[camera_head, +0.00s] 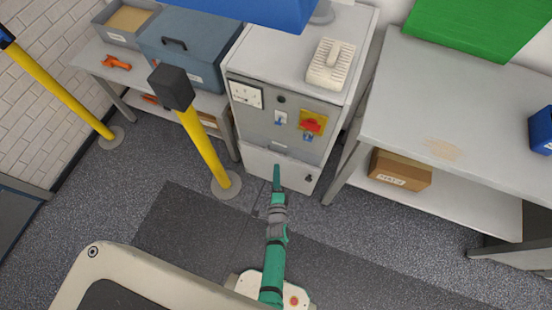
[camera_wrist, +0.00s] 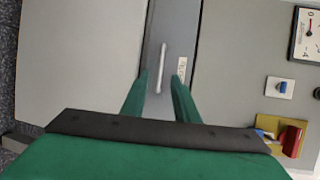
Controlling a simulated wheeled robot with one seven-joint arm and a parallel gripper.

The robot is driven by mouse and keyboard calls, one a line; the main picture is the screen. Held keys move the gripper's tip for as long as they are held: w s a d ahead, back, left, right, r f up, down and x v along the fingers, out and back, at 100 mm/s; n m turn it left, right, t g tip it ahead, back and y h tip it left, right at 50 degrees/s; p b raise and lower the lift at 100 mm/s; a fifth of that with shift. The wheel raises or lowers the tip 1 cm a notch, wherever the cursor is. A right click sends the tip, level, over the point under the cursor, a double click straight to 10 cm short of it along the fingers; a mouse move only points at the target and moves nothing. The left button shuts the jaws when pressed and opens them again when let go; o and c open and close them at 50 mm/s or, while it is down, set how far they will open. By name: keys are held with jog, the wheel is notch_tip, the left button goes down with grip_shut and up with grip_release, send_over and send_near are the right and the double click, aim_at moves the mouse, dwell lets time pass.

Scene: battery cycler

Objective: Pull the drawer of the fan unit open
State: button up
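The fan unit is a grey cabinet (camera_head: 262,118) with a gauge and a red switch on its front, at the centre of the head view. Its drawer (camera_wrist: 176,25) appears as a narrow, darker grey front between lighter panels in the wrist view. The drawer's pale bar handle (camera_wrist: 163,62) stands out in the middle, beside a small label. The drawer looks shut. My gripper (camera_head: 277,172) is in front of the cabinet's lower front. In the wrist view, my gripper's green fingers (camera_wrist: 160,82) are apart, one on each side of the handle's line. I see no contact; the remaining gap is unclear.
A yellow post (camera_head: 203,148) with a dark top stands left of the cabinet. A grey bench (camera_head: 455,105) stands close on the right, with a cardboard box (camera_head: 400,170) on its lower shelf.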

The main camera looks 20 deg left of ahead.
jog(key=x, duration=0.7)
jog(key=shift+w, duration=0.35)
jog(key=shift+f, duration=0.1)
jog(key=shift+a, duration=0.1)
grip_shut()
